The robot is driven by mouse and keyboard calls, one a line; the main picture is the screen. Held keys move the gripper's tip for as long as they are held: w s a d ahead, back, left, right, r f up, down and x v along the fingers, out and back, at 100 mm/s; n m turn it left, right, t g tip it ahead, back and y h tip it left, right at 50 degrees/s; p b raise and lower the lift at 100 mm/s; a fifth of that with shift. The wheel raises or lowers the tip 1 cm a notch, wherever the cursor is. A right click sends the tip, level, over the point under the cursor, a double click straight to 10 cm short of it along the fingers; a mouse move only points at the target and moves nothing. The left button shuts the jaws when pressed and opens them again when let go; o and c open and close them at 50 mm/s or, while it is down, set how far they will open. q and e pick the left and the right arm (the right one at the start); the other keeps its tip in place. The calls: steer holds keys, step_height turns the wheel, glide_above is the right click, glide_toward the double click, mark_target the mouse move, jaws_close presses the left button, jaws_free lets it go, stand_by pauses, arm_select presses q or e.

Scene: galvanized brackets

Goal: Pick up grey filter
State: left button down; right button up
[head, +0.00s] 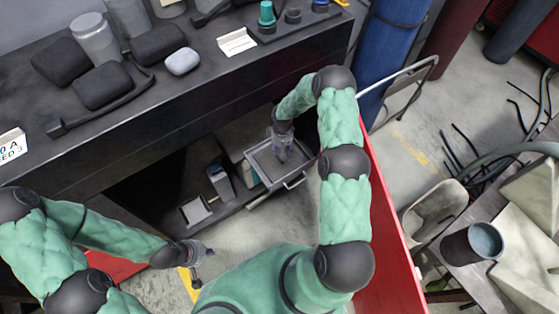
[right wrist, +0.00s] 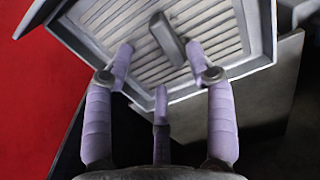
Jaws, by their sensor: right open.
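The grey filter (head: 268,163) is a square slatted panel in a pale frame, low in the open space under the dark bench. In the right wrist view its slatted face (right wrist: 212,30) fills the top, with a short grey bar (right wrist: 168,40) standing on it. My right gripper (head: 282,150) reaches down over the filter. In the right wrist view its lilac fingers (right wrist: 162,62) are spread with nothing between them, near the filter's front edge and bar. I cannot tell whether they touch it. My left gripper (head: 206,250) is low at left, away from the filter; its fingers are too small to judge.
Small boxes (head: 220,184) stand left of the filter. The dark bench top (head: 200,75) overhangs it and carries jars, dark pads and a white mouse-like object (head: 183,61). A red panel (head: 385,240) stands right of my right arm. A table with a dark cup (head: 472,243) is at far right.

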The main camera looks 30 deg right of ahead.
steer(key=f, duration=0.1)
steer(key=f+b, duration=0.1)
steer(key=f, duration=0.3)
steer(key=shift+a, duration=0.3)
jaws_close()
